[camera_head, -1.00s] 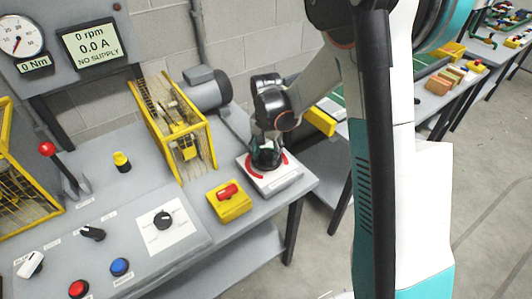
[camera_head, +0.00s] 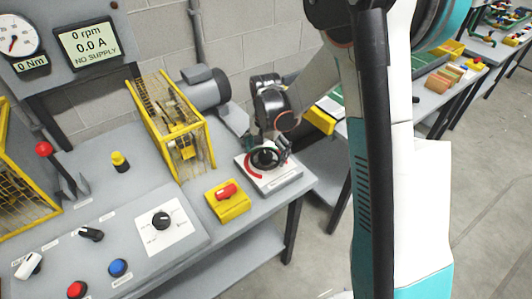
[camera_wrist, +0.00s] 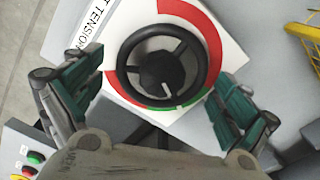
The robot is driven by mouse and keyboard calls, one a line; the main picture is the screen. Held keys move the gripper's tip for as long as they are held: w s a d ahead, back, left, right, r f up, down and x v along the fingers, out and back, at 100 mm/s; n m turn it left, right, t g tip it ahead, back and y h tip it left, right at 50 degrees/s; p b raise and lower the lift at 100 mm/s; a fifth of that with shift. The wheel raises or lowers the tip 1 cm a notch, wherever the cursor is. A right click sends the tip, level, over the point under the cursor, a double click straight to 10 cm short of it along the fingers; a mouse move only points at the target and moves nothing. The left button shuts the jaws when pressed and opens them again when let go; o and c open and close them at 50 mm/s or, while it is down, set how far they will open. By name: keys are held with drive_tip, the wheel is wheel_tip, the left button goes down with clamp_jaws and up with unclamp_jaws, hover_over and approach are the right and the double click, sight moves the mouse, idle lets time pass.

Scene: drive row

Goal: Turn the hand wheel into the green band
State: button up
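The black hand wheel (camera_wrist: 133,62) sits on a white plate on the bench, and it also shows in the head view (camera_head: 265,158). The plate carries a red band (camera_wrist: 205,28) around the top and right of the wheel and a green band (camera_wrist: 178,106) along its lower edge. A white mark on the wheel's hub points down toward the green band in the wrist view. My gripper (camera_wrist: 160,72) is open around the wheel, one teal finger on each side, both apart from the rim. The head view shows my gripper (camera_head: 268,146) just over the wheel.
A yellow box with a red switch (camera_head: 227,196) stands close to the plate's left. A yellow cage guard (camera_head: 180,130) and a grey motor (camera_head: 207,90) lie behind. The display (camera_head: 88,40) reads 0 rpm, 0.0 A, NO SUPPLY. The bench's right edge is close to the plate.

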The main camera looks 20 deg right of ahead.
sight(266, 155)
drive_tip(key=shift+a+r, duration=0.1)
drive_tip(key=shift+a, duration=0.05)
drive_tip(key=shift+r, duration=0.15)
wheel_tip(266, 155, up, 12)
drive_tip(key=shift+f, duration=0.2)
idle(0.4)
drive_tip(key=s+r+n+t, duration=0.45)
drive_tip(key=s+r, duration=0.45)
drive_tip(key=s, duration=0.3)
drive_tip(key=s+n+t, duration=0.2)
drive_tip(key=s+n, duration=0.2)
drive_tip(key=s, duration=0.7)
drive_tip(key=shift+f+t, duration=0.35)
drive_tip(key=shift+f, duration=0.1)
drive_tip(key=shift+n, duration=0.25)
drive_tip(key=shift+c, duration=0.2)
